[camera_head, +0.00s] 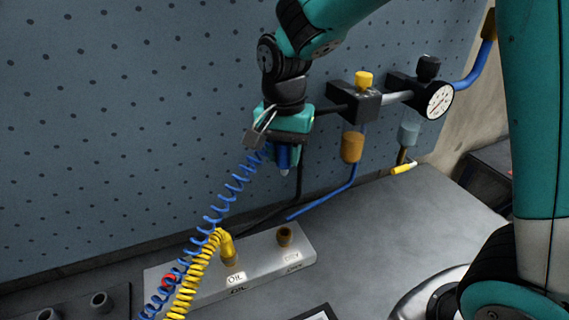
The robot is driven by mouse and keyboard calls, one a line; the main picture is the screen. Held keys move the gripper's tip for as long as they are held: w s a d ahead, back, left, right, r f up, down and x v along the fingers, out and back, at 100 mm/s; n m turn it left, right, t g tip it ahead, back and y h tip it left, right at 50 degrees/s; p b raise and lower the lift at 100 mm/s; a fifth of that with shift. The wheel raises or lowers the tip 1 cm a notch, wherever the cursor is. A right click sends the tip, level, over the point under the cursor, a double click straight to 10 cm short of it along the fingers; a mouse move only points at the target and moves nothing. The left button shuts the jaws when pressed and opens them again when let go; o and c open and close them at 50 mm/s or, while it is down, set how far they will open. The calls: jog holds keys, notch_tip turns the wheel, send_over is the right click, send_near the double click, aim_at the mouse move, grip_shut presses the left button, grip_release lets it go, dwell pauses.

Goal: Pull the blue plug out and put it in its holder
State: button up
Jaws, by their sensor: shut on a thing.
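My gripper (284,145) is shut on the blue plug (284,158), whose lower end points down below the jaws. It is held in the air in front of the pegboard, clear of the block beneath. A blue coiled hose (231,190) runs from the plug down to the lower left. The grey block (205,292) on the bench carries an "OIL" label, a brown socket with an open top (285,235) and a yellow plug (227,246) seated upright. A red ring (168,280) shows at its left end, partly behind the coils. I cannot tell which part is the holder.
A yellow coiled hose (195,272) crosses the block's front. A dark plate with short grey cylinders (101,301) is at lower left. A regulator with a gauge (439,100) and a hanging blue tube (335,203) are to the right. The bench (400,225) is bare at right centre.

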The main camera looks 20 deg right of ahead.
jog(key=shift+r+p, duration=1.65)
jog(key=shift+r, duration=0.45)
